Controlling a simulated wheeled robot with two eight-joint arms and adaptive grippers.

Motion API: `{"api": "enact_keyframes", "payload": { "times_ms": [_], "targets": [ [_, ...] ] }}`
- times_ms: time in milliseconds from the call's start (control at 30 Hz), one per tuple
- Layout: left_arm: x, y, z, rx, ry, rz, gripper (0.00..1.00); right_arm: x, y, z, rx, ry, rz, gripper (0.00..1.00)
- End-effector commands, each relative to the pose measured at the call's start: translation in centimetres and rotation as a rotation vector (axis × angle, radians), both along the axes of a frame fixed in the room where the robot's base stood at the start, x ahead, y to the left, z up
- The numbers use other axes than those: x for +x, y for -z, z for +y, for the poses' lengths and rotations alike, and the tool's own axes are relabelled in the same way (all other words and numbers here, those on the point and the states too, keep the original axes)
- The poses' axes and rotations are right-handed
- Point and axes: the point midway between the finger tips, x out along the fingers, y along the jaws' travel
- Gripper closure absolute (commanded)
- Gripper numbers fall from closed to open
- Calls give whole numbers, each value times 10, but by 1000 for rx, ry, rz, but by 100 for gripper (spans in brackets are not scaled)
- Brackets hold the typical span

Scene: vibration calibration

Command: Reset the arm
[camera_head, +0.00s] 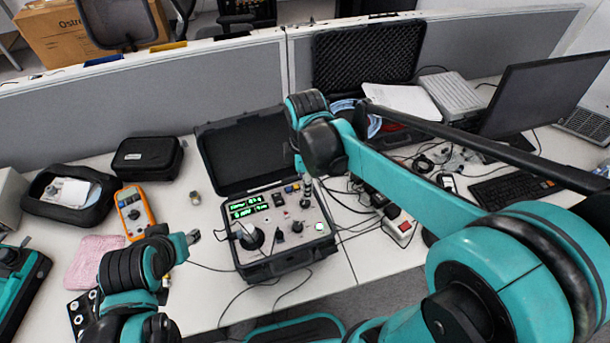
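My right arm reaches in from the right and bends down over the calibration case. Its small gripper (305,194) points down just above the case's panel. Its fingers are too small to tell whether they are open or shut, or whether they touch the panel. My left arm is low at the left, folded. Its gripper end (192,238) points right, left of the case, with no held thing visible; the finger gap cannot be made out. The open black calibration case (243,262) has a lit green display (250,206), a large knob and several small controls.
An orange multimeter (133,211), black pouch (147,157), open pouch (70,194) and pink cloth (92,262) lie at the left. A small metal cylinder (195,198) stands near the case. A monitor (545,95), keyboard (513,190) and cables crowd the right.

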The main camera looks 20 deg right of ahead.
Motion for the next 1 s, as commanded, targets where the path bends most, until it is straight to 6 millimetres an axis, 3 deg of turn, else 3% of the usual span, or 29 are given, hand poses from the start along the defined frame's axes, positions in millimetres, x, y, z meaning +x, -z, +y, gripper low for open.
{"api": "enact_keyframes", "payload": {
  "times_ms": [200, 767, 867, 1000],
  "targets": [
    [0, 0, 0, 0, 0, 0, 60, -1, -21, 0, 0, 0, 0, 54],
    [0, 0, 0, 0, 0, 0, 60, -1, -23, 0, 0, 2, -1, 54],
    [0, 1, 0, 0, 0, 0, 60, -6, -25, -3, 5, 50, -21, 54],
    [0, 4, 0, 0, 0, 0, 60, -25, -28, -14, 43, 282, -109, 54]
  ]
}}
